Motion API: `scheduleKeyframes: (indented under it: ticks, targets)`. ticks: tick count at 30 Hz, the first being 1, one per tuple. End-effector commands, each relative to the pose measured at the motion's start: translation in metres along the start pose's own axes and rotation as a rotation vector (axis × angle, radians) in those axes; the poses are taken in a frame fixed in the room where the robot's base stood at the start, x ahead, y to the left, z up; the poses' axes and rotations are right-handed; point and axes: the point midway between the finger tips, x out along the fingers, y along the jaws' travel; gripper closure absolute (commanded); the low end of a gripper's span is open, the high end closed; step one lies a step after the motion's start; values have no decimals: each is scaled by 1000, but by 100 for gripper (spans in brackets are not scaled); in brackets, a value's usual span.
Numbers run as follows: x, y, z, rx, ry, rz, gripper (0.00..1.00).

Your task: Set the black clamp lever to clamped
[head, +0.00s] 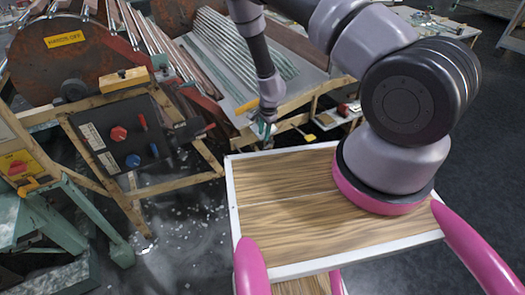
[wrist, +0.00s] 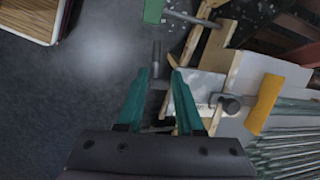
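My gripper (head: 263,129) is at the end of my arm, near the front edge of the sloped rack in the head view. In the wrist view its two green fingers (wrist: 158,76) stand apart with nothing held between them. A short dark bar (wrist: 157,54) shows just beyond the gap between the fingertips. It may be the black clamp lever, but I cannot tell for sure, nor which position it is in. In the head view the area around the fingertips is small and partly covered by my own gripper.
Glass tubes (head: 240,55) lie on the sloped rack. A black control panel (head: 122,137) with red and blue knobs stands left on a wooden frame. A green stand (head: 65,225) is at far left. Bits litter the floor. A dark knob (wrist: 230,104) sits right of my fingers.

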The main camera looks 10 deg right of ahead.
Motion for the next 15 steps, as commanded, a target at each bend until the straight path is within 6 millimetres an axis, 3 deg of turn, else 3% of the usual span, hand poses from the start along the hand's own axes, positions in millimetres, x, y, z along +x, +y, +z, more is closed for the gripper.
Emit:
scheduleKeyframes:
  ticks: [8,15]
  targets:
    - [30,7,-2,2,11,11,64]
    - [76,7,-3,4,10,10,64]
